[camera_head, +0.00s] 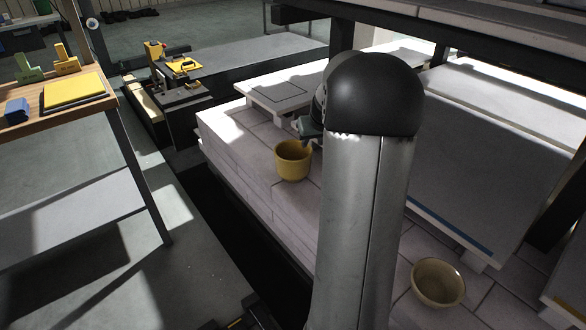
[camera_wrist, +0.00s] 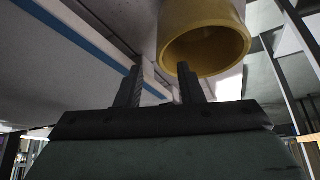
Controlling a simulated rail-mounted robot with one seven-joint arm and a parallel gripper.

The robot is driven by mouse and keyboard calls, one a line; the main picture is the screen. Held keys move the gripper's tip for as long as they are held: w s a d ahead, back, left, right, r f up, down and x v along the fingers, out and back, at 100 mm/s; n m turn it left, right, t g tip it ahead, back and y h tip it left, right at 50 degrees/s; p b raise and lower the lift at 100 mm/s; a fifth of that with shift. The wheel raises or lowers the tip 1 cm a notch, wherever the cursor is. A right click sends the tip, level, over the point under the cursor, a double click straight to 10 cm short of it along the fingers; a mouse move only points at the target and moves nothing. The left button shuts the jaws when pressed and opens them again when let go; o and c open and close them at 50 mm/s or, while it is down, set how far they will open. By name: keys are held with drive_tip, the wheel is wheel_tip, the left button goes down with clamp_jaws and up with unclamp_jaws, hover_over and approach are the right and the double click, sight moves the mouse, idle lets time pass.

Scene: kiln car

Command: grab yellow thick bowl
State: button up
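The yellow bowl (camera_head: 293,162) stands upright on the pale brick deck, left of my arm in the head view. In the wrist view, the yellow bowl (camera_wrist: 203,58) fills the upper right, its round opening and thick rim facing the camera. My gripper (camera_wrist: 159,76) is open with nothing between its two dark fingers. The right finger overlaps the bowl's rim in the picture; I cannot tell whether they touch. In the head view my arm hides most of the gripper, with only a dark part showing just above the bowl.
A second, tan bowl (camera_head: 438,283) stands on the deck at lower right. A large grey slab (camera_head: 465,165) on supports is right of my arm, and a low pale shelf (camera_head: 283,91) is behind the yellow bowl. A wooden table (camera_head: 60,111) with blocks is at left.

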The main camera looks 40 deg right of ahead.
sight(309, 148)
drive_tip(key=b+x, duration=0.1)
drive_tip(key=x, duration=0.2)
drive_tip(key=b+x, duration=0.1)
drive_tip(key=x, duration=0.1)
drive_tip(key=shift+w+a+f, duration=0.15)
drive_tip(key=shift+w+f, duration=0.05)
drive_tip(key=shift+f, duration=0.2)
clamp_jaws()
drive_tip(key=shift+r, duration=0.1)
idle(1.0)
